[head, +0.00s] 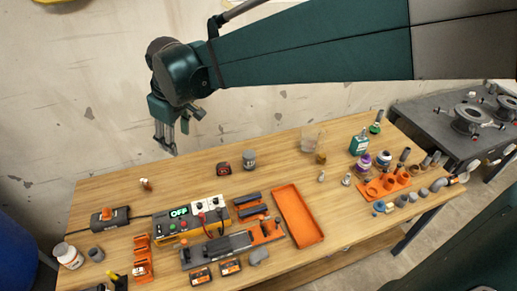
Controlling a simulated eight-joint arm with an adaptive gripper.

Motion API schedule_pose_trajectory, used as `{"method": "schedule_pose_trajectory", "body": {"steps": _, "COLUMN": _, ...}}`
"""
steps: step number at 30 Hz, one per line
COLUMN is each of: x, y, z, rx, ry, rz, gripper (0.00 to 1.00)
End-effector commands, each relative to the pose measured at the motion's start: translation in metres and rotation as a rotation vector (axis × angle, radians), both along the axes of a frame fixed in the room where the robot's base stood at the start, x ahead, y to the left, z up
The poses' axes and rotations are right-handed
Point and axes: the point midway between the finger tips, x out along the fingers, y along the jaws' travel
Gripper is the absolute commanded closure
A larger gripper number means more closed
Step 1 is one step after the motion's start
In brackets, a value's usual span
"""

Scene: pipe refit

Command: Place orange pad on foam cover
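My gripper (166,146) hangs from my arm at the upper left, above and behind the table's back edge. Its fingers point down, nothing is visible in them, and their gap is too small to judge. I cannot clearly pick out the orange pad or the foam cover at this size. Small orange pieces show beside two dark blocks (247,198) left of a shallow orange tray (298,216). The tray looks empty. More orange parts lie around a grey fixture (216,249) at the front middle. My gripper is far from all of these.
A control box reading OFF (180,213) stands left of centre with cables. A white jar (68,256) is at the front left. Bottles, an orange holder (384,187) and grey pipe pieces crowd the right. The back left of the wooden table (185,177) is mostly free.

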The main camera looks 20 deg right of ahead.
Motion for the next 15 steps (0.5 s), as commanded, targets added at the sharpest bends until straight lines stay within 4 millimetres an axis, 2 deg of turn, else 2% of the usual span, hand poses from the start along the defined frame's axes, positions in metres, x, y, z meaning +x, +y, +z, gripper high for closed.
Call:
{"method": "schedule_pose_trajectory", "body": {"steps": 3, "x": -0.016, "y": -0.025, "z": 0.006, "rx": 0.017, "ry": -0.018, "rz": -0.057, "gripper": 0.55}}
{"method": "schedule_pose_trajectory", "body": {"steps": 15, "x": -0.071, "y": -0.097, "z": 0.018, "rx": 0.076, "ry": -0.082, "rz": -0.245, "gripper": 0.55}}
